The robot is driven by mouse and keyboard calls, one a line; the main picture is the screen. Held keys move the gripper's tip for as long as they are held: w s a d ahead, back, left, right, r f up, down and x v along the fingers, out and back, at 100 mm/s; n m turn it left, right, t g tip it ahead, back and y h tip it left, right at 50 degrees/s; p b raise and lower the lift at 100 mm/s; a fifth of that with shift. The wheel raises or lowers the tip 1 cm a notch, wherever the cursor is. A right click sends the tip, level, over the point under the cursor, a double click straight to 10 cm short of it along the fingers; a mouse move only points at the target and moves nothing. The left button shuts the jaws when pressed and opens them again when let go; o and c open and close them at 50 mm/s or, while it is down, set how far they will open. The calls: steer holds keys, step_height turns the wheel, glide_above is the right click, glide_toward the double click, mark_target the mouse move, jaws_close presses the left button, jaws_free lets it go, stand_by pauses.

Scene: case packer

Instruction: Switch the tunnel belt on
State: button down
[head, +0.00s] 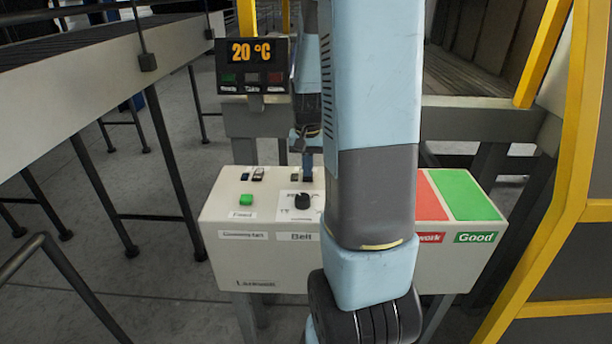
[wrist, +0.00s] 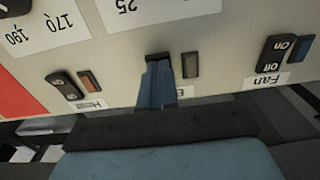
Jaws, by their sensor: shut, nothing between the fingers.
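In the wrist view my gripper (wrist: 158,76) is shut and empty. Its blue fingertips are right at a dark rocker switch (wrist: 158,56) in the middle of the row and cover most of it. I cannot tell whether they touch it or which way it is set. The small lamp (wrist: 191,65) beside it looks dark. Its label is mostly hidden by the fingers. In the head view my gripper (head: 307,176) points down behind the black knob (head: 303,200).
A "Fan" rocker (wrist: 275,56) and another rocker (wrist: 65,85) flank the middle switch closely. A green button (head: 246,199) sits at the box's left. Red (head: 432,196) and green (head: 464,194) areas lie right. A display (head: 252,66) reading 20 °C stands behind. Yellow framing (head: 545,210) bounds the right.

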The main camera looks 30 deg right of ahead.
steer(key=shift+f, duration=0.4)
steer(key=shift+r, duration=0.1)
stand_by(0.3)
steer(key=shift+r, duration=3.35)
steer(key=shift+r, duration=0.1)
steer(key=s+a+r+n+t, duration=0.5)
steer(key=s+a+r+n, duration=0.1)
steer(key=s+a+r, duration=0.8)
steer(key=s+a, duration=0.2)
steer(key=s, duration=0.1)
steer(key=shift+s+a+r+n+t, duration=0.2)
steer(key=shift+a+n+t, duration=0.1)
steer(key=shift+a+n, duration=0.1)
